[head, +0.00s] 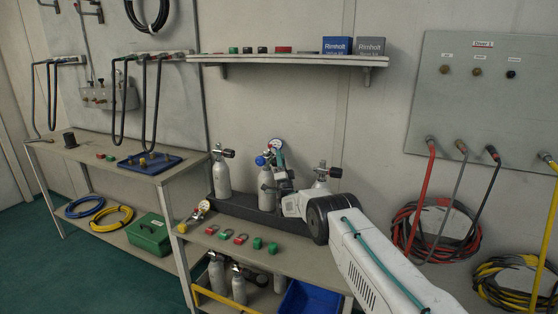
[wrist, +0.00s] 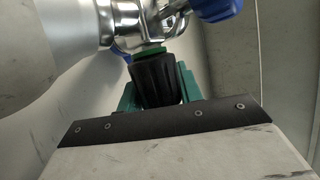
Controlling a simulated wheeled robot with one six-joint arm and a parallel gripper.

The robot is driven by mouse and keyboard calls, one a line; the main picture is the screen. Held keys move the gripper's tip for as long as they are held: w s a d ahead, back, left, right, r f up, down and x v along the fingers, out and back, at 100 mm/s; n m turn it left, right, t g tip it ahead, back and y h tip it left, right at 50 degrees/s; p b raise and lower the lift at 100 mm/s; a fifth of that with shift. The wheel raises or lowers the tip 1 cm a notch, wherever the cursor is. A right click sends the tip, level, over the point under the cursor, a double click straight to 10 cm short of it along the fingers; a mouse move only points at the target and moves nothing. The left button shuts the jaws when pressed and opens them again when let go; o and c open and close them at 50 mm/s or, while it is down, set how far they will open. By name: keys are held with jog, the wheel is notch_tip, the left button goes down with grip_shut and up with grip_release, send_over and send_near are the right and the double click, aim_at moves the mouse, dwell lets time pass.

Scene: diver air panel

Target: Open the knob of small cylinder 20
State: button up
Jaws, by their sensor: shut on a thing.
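The middle small grey cylinder (head: 266,190) stands upright in a black rack on the workbench, with a blue part and a round gauge (head: 276,145) at its top. No number is readable on it. My gripper (head: 283,180) is at its valve from the right. In the wrist view, my gripper's green fingers (wrist: 158,88) are on either side of the ribbed black knob (wrist: 155,72) and shut on it. The silver valve body (wrist: 140,18) and part of the cylinder (wrist: 65,28) show above. How far the knob is turned cannot be told.
Other cylinders stand left (head: 221,178) and right (head: 320,178) in the black rack (head: 240,208). Red and green pieces and a gauge (head: 204,206) lie on the bench front. A shelf (head: 290,60) is above. A blue part (wrist: 215,8) is close to the valve.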

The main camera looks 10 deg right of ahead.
jog(key=shift+f, duration=0.15)
jog(key=o, duration=1)
jog(key=v, duration=0.7)
jog(key=shift+s+f, duration=0.25)
